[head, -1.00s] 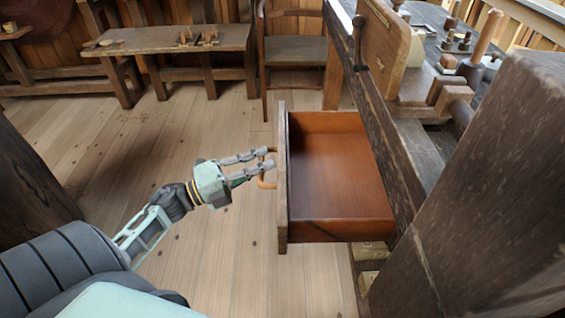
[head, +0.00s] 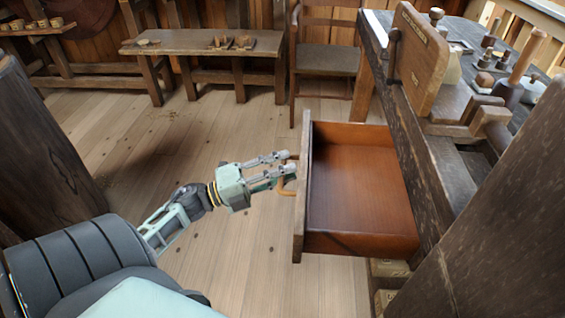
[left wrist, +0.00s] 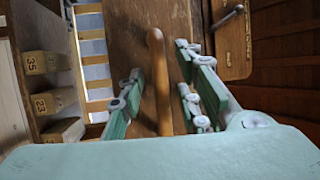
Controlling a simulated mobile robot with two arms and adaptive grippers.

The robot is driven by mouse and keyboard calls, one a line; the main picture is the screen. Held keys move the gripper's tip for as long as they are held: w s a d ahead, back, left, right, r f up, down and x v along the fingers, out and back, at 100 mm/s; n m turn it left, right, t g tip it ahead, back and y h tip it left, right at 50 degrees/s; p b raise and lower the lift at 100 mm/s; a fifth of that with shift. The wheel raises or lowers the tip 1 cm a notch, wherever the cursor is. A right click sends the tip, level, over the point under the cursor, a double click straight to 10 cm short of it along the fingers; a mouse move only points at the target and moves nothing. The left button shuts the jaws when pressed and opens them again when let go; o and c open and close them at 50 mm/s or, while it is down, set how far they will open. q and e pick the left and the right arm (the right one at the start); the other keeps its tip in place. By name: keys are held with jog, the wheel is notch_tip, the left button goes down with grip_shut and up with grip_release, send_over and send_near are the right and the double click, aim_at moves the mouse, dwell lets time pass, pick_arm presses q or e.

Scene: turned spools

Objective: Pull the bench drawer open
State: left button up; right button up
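The bench drawer (head: 360,190) stands well out from the bench, and its reddish-brown inside looks empty. Its wooden handle (head: 286,189) is on the front panel, facing left. My left gripper (head: 287,163) is at the handle with its two fingers parted. In the left wrist view the handle (left wrist: 157,80) stands between the fingers (left wrist: 160,90), with a visible gap on each side. The drawer front (left wrist: 122,35) is behind it. My right gripper is not in view.
The workbench (head: 425,165) carries a wooden vise board (head: 422,60) and several turned tools. A chair (head: 328,60) and a low bench (head: 205,46) stand at the back. A dark post (head: 500,240) fills the lower right. The floor left of the drawer is clear.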

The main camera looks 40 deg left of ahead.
pick_arm(q)
jog(key=v, duration=1.2)
dwell(0.3)
